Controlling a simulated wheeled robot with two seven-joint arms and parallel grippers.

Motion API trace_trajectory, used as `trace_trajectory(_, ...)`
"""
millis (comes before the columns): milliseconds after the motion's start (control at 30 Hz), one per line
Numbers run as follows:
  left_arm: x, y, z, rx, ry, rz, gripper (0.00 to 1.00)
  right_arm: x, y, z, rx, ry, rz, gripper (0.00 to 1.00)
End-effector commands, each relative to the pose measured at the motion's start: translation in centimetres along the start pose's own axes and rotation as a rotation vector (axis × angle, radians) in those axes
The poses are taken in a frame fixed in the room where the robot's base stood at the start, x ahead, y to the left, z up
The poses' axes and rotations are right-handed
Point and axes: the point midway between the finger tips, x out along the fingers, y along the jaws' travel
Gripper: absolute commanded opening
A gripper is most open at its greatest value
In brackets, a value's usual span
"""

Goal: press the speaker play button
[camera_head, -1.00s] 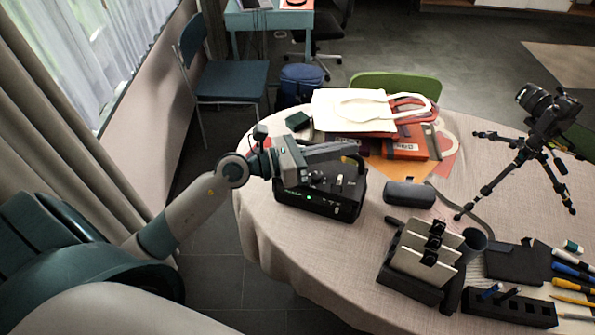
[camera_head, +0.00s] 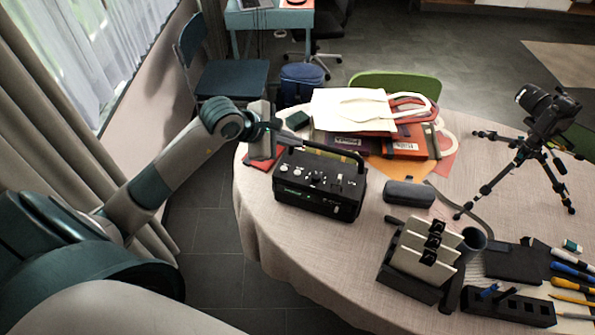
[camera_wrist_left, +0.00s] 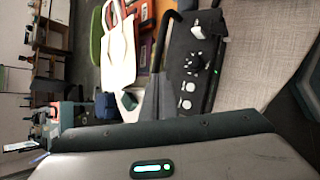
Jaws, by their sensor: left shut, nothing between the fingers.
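The speaker (camera_head: 315,202) is a black box with a carry handle, standing at the table's left edge. Its top panel has pale round buttons, a dark dial and small switches; I cannot tell which is the play button. In the left wrist view the speaker (camera_wrist_left: 205,80) shows its panel and the pale buttons at right of centre. My left gripper (camera_head: 298,139) is shut and empty, above and behind the speaker's left end, apart from the buttons. Its narrow fingers (camera_wrist_left: 158,88) show beside the panel in the left wrist view. My right gripper is out of view.
Tote bags (camera_head: 350,110) and folders lie behind the speaker. A dark case (camera_head: 409,193), a card holder (camera_head: 425,250) and a camera on a tripod (camera_head: 540,125) stand to the right. The cloth in front of the speaker is clear.

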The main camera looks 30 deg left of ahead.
Motion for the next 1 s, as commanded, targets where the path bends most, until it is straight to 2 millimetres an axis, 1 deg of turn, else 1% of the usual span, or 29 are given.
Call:
trace_trajectory(267,0.3,-0.2,-0.1,-0.002,-0.002,-0.001,0.0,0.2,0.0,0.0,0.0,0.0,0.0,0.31)
trace_trajectory(467,1.2,-0.9,-0.8,-0.003,-0.003,-0.001,0.0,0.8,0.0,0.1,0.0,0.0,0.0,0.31)
trace_trajectory(867,4.4,-3.3,-3.1,-0.004,-0.003,-0.001,0.0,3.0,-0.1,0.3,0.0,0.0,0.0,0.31)
trace_trajectory(1000,5.5,-4.0,-3.9,-0.001,-0.003,0.0,0.0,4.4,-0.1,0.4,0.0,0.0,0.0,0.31)
